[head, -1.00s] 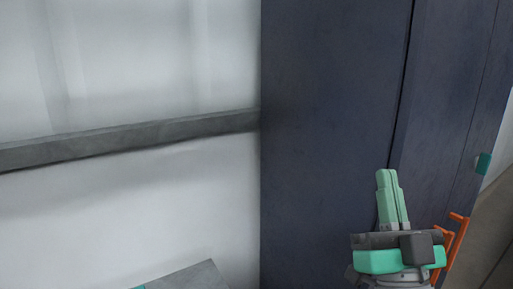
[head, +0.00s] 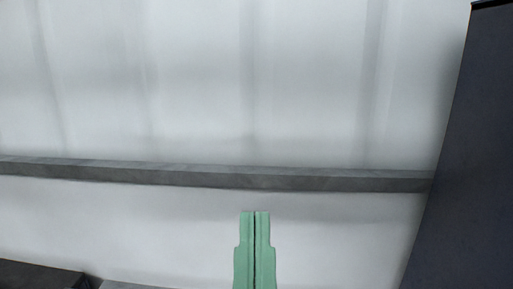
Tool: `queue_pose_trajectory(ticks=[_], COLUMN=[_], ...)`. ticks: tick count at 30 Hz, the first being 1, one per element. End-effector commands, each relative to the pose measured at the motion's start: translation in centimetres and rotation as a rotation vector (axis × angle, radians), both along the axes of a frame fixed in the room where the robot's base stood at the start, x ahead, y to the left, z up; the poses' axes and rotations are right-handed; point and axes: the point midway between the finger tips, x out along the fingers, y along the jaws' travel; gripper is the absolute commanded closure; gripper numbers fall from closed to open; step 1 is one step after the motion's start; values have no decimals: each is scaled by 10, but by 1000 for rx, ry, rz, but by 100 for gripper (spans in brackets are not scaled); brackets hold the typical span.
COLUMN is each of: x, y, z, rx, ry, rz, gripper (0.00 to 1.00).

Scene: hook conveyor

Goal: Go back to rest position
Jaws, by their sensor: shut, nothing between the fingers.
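My gripper (head: 255,214) shows at the bottom middle of the head view. Its two green fingers point upward in the picture and lie side by side, with only a thin dark line between them. They hold nothing. The rest of my gripper and my arm are below the picture's edge. No other object of the task is in view.
A grey rail (head: 300,181) runs across the white wall (head: 200,80) behind my gripper. A dark blue cabinet-like panel (head: 475,170) stands at the right. A dark flat surface (head: 38,276) shows at the lower left. The space around the fingers looks clear.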

Motion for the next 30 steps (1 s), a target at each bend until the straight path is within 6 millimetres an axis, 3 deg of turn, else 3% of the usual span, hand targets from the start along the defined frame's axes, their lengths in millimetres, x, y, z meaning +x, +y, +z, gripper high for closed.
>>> queue_pose_trajectory(ticks=[1, 9, 12, 15, 20, 30], x=[0, 0, 0, 0, 1, 0], y=[0, 2, 2, 3, 4, 4], z=[40, 181, 228, 263, 288, 286], rx=[0, 3, 3, 4, 6, 6], ry=[0, 1, 1, 2, 2, 2], rz=[1, 9, 13, 15, 18, 18], gripper=[100, 100, 100, 100, 100, 100])
